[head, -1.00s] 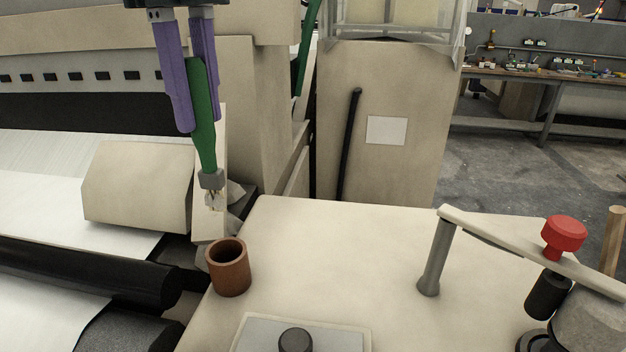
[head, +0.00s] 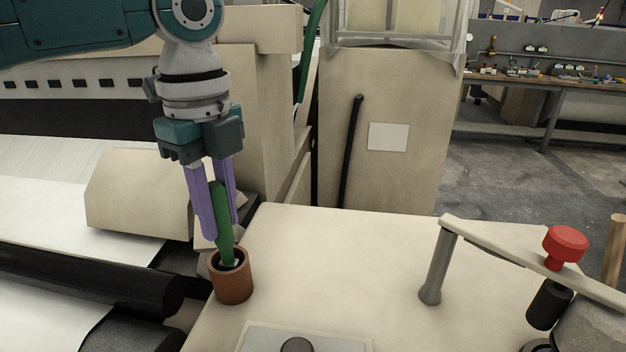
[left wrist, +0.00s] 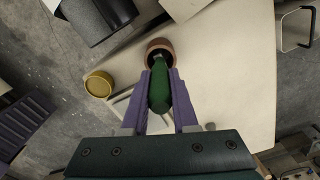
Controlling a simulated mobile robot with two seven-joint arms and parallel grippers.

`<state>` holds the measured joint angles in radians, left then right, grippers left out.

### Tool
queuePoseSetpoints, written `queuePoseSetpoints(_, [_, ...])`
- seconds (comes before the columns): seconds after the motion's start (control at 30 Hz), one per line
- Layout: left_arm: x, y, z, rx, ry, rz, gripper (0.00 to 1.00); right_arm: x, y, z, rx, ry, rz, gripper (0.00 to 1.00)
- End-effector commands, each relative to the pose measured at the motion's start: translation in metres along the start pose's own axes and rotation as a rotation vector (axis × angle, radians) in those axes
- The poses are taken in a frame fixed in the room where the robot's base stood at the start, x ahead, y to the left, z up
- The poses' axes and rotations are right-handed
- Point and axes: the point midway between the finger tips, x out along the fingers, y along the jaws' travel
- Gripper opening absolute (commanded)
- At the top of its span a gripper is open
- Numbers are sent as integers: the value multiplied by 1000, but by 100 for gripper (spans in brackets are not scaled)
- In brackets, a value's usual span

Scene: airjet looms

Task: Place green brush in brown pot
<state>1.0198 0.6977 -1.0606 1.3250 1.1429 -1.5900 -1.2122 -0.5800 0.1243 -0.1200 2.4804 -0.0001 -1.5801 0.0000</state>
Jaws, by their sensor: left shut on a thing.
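The bristles are hidden by the pot. In the left wrist view the green handle (left wrist: 160,92) lies between the two fingers, in line with the pot. My right gripper is not in view.
The beige surface (head: 340,260) is clear right of the pot. A grey post with an arm (head: 434,265) and a red knob (head: 565,243) stand at the right. Black rollers (head: 100,285) lie left of the pot. A yellow round container (left wrist: 99,84) shows in the left wrist view.

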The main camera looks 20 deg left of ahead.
Motion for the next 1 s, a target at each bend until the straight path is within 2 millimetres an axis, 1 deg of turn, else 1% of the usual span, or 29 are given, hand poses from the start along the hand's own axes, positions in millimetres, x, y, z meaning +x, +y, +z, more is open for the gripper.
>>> queuePoseSetpoints(0.03, [1,0,0,0,0,0,0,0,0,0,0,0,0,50])
queuePoseSetpoints(0.07, [1,0,0,0,0,0,29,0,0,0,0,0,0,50])
queuePoseSetpoints(0.3, [1,0,0,0,0,0,56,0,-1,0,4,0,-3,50])
queuePoseSetpoints(0.57, [0,0,0,0,0,0,57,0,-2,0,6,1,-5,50])
queuePoseSetpoints(0.67, [-6,0,0,1,1,0,57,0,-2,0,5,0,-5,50])
queuePoseSetpoints(0.77, [-22,-1,0,1,1,-5,57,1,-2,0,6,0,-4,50])
queuePoseSetpoints(1.0, [-76,-2,0,1,1,-6,57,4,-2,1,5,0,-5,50])
